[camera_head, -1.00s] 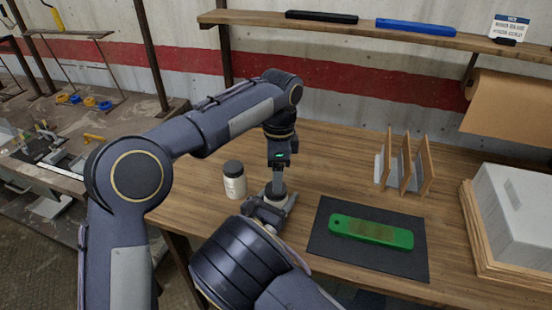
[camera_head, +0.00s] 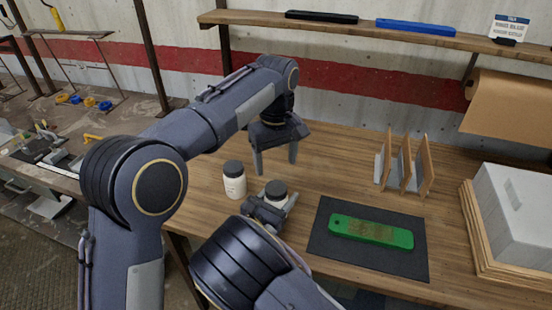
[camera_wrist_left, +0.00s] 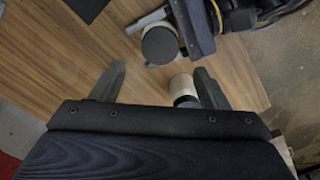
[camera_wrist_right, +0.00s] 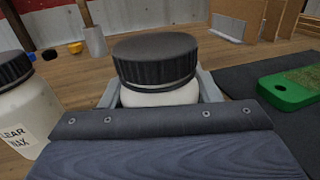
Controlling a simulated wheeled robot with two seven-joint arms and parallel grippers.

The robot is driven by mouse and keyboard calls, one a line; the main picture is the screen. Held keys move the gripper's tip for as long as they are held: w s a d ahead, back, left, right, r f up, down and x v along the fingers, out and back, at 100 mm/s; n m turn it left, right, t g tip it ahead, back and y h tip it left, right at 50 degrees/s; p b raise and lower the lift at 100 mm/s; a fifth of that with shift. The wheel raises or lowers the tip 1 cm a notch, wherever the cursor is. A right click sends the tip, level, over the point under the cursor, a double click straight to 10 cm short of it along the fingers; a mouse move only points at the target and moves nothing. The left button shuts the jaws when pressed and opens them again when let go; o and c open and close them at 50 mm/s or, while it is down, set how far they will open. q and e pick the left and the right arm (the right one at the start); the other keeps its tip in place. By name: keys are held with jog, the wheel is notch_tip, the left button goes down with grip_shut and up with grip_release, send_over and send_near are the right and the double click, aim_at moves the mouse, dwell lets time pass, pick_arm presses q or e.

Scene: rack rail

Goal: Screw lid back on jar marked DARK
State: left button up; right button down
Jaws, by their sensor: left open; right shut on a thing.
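A white jar with a black lid (camera_head: 276,188) stands upright between the fingers of my right gripper (camera_head: 270,208), which is shut on its body. In the right wrist view the black lid (camera_wrist_right: 155,58) sits level on the jar's top; whether it is tight I cannot tell. Any marking on this jar is hidden. My left gripper (camera_head: 276,162) is open and empty, raised above the table behind the held jar, clear of the lid. In the left wrist view the lid (camera_wrist_left: 160,45) lies beyond the open fingers.
A second white jar with a black lid (camera_head: 234,180), its label partly reading "LEAR WAX" (camera_wrist_right: 14,137), stands close left of the held jar. A green block (camera_head: 371,232) lies on a dark mat (camera_head: 330,258) to the right. A wooden rack (camera_head: 405,172) stands behind the mat.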

aim_at(276, 188)
pick_arm(q)
jog(key=shift+f, duration=4)
jog(key=c, duration=1)
jog(key=m, duration=1.4)
jog(key=shift+m, duration=0.4)
jog(key=o, duration=1.1)
